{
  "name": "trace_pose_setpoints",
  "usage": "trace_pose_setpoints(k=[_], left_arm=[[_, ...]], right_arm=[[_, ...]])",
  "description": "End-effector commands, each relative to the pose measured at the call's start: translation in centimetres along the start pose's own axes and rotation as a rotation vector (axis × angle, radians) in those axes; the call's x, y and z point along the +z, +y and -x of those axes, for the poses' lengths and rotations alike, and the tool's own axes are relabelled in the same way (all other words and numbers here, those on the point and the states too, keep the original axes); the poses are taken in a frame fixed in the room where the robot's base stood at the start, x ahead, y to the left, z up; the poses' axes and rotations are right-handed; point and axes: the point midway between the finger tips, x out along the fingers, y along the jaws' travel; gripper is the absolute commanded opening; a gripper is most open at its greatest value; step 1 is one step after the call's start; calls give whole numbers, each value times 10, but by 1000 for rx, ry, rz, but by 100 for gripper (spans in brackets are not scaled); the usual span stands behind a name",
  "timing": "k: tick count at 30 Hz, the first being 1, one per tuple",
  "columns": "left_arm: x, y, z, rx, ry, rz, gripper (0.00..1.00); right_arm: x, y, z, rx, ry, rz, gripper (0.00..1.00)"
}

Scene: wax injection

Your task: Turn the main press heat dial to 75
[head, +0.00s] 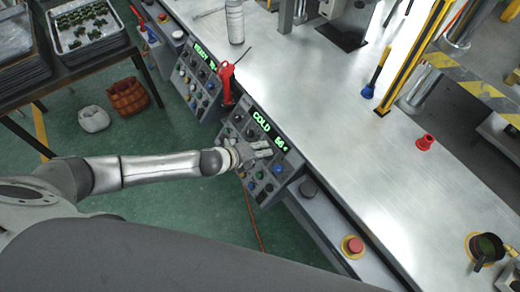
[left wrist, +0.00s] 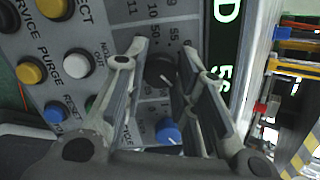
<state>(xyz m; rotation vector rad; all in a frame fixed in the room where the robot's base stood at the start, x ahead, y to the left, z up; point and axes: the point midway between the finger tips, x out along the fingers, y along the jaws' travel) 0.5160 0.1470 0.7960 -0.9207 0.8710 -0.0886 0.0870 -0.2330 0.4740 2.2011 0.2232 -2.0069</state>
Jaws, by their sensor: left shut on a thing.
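The control panel (head: 262,187) under my left gripper has a lit green display (head: 268,131) reading COLD and what looks like 56. My left gripper (head: 262,150) is at this panel, just below the display. In the left wrist view, a black dial (left wrist: 160,72) with a pale pointer mark sits between the fingers of my left gripper (left wrist: 163,72), beside a printed number scale. The gripper is shut on this dial. A blue knob (left wrist: 167,132) is close by. In the head view the hand hides the dial. My right gripper is not in view.
Push buttons, including a white one (left wrist: 77,64) and a yellow one (left wrist: 31,70), are beside the fingers. A second panel (head: 200,85) with a READY display is farther left. A red-handled tool (head: 226,84) stands between the panels. A red emergency button (head: 354,245) is at lower right.

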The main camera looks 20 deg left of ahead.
Motion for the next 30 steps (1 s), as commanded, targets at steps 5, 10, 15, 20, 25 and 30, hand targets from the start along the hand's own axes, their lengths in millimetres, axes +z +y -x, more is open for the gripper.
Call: trace_pose_setpoints(k=[5, 10, 15, 20, 25, 30], left_arm=[[0, 0, 0, -5, 1, -74, 2], [-1, 1, 0, -9, 1, -110, 2], [-1, 1, 0, -9, 1, -124, 2], [-1, 1, 0, -9, 1, -124, 2], [-1, 1, 0, -9, 1, -123, 27], [-1, 1, 0, -9, 1, -123, 48]], right_arm=[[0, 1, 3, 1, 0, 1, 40], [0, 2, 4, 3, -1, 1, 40], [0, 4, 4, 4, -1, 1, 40], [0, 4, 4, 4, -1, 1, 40], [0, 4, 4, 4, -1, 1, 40], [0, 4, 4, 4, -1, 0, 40]])
